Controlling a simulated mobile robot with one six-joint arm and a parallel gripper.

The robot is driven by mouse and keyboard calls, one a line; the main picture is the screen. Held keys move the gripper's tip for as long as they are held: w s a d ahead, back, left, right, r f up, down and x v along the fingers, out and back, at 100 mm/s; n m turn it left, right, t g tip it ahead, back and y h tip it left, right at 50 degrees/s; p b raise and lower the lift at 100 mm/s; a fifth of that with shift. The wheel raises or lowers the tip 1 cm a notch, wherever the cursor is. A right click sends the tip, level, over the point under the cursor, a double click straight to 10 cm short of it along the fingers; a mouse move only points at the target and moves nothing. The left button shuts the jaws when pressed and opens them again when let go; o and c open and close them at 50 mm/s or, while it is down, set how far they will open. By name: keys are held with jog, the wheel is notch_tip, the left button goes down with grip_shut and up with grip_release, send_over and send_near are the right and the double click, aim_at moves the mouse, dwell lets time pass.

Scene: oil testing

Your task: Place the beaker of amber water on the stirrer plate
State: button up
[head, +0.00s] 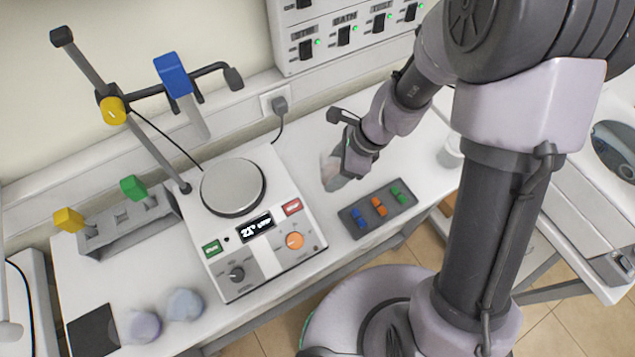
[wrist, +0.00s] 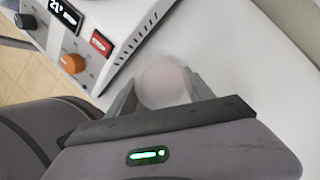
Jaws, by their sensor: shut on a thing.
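The stirrer plate (head: 233,187) is a round silver disc on top of a white stirrer unit (head: 215,258) with a lit display, buttons and knobs. Nothing stands on it. My gripper (head: 333,172) is to the right of the stirrer unit, apart from the plate. It is shut on a clear beaker (wrist: 163,82) with pale pinkish contents; no clear amber shows. In the wrist view the beaker sits between the two fingers, seen from above, with the stirrer unit (wrist: 100,40) at upper left. The beaker's base and its height over the bench are hard to tell.
Two blurry round vessels, purplish (head: 140,327) and bluish (head: 184,304), stand at front left near a black square mat (head: 94,332). A tilted clamp stand (head: 130,115) rises behind the plate. A grey tray (head: 360,222) with coloured pieces lies right of the stirrer.

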notch_tip(320, 180, down, 7)
jog(key=b, duration=0.2)
jog(key=shift+w+b, duration=0.15)
jog(key=shift+b, duration=0.25)
jog(key=o, duration=1.6)
jog(key=shift+o, duration=0.2)
